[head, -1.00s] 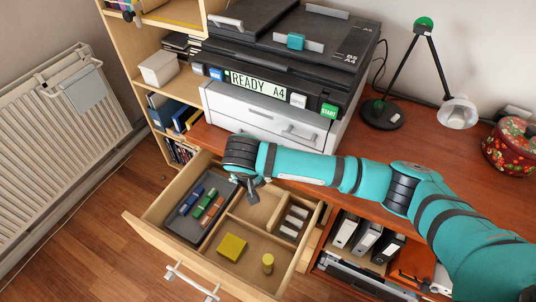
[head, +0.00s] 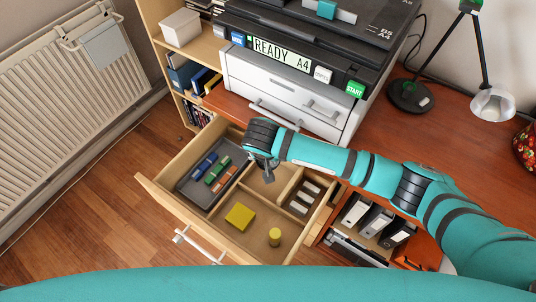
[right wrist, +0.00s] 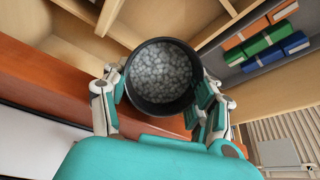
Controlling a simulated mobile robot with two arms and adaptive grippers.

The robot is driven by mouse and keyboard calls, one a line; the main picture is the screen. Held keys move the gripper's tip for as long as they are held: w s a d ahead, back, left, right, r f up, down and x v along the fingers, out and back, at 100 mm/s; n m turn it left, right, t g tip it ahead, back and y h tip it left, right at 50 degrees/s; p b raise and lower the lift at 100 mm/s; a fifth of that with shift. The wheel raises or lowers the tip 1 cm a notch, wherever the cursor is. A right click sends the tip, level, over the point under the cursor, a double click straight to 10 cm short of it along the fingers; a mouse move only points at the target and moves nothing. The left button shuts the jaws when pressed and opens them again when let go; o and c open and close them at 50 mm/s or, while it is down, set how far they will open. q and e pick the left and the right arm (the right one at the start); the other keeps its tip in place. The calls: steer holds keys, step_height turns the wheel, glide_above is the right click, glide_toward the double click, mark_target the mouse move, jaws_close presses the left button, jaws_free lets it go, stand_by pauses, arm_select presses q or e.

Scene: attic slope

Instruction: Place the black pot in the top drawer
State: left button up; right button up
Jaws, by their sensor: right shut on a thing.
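The black pot (right wrist: 161,78) is round and full of grey pebbles. In the right wrist view its opening faces the camera, and my right gripper (right wrist: 160,88) is shut on it with a finger on each side. In the head view my right gripper (head: 267,172) hangs over the back part of the open top drawer (head: 162,196), and the pot is hidden under my wrist. I cannot tell how high the pot is above the drawer floor. My left gripper is not in view.
The drawer holds a grey tray (head: 193,190) of coloured blocks, a yellow pad (head: 240,217), a yellow cylinder (head: 275,237) and small pale items (head: 305,196). Wooden dividers split it. A printer (head: 285,87) stands on the desk behind. A lamp (head: 410,95) stands right.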

step_height(320, 180, down, 8)
steer(key=b, duration=0.6)
steer(key=shift+w+f, duration=0.15)
steer(key=shift+f, duration=0.1)
steer(key=shift+s+f+g+b, duration=0.55)
steer(key=shift+f+g, duration=0.15)
steer(key=shift+g, duration=0.1)
stand_by(0.5)
steer(key=o, duration=1.8)
steer(key=shift+c, duration=0.2)
steer(key=v, duration=1.2)
